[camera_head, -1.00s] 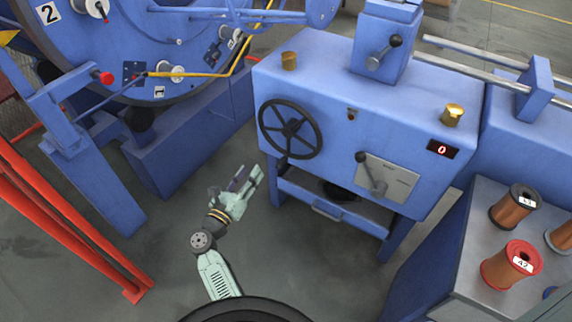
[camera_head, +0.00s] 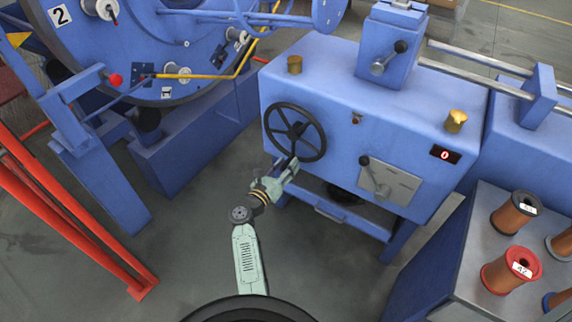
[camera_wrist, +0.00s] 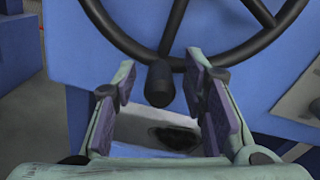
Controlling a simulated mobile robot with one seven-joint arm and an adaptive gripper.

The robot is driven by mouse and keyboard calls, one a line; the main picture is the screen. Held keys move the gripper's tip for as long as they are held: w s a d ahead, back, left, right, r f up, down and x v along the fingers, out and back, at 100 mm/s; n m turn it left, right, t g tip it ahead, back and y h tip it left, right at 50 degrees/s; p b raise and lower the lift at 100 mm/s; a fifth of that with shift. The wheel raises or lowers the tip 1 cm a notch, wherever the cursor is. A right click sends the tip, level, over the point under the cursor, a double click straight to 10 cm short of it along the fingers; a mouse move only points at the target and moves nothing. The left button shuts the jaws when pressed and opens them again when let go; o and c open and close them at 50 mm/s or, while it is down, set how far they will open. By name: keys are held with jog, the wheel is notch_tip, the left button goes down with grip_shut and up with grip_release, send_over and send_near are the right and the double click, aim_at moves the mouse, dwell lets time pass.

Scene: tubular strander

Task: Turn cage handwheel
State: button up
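The black spoked cage handwheel (camera_head: 294,131) is mounted on the front left of the blue machine cabinet. In the wrist view its rim (camera_wrist: 220,64) and spokes cross the top. Its dark crank knob (camera_wrist: 160,84) hangs from the lower rim and points towards me. My gripper (camera_head: 290,166) is at the lower edge of the wheel. In the wrist view my gripper (camera_wrist: 162,100) is open, with a purple-padded finger on each side of the knob. Clear gaps show between the knob and both pads. In the head view the knob is mostly hidden by the gripper.
A lever (camera_head: 374,176) on a pale plate sits right of the wheel. A shelf frame (camera_head: 330,210) lies below the cabinet. Red rails (camera_head: 70,220) stand at left. A table with copper spools (camera_head: 512,270) is at right. The floor between is clear.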

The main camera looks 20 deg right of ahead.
grip_shut()
dwell(0.6)
dwell(0.3)
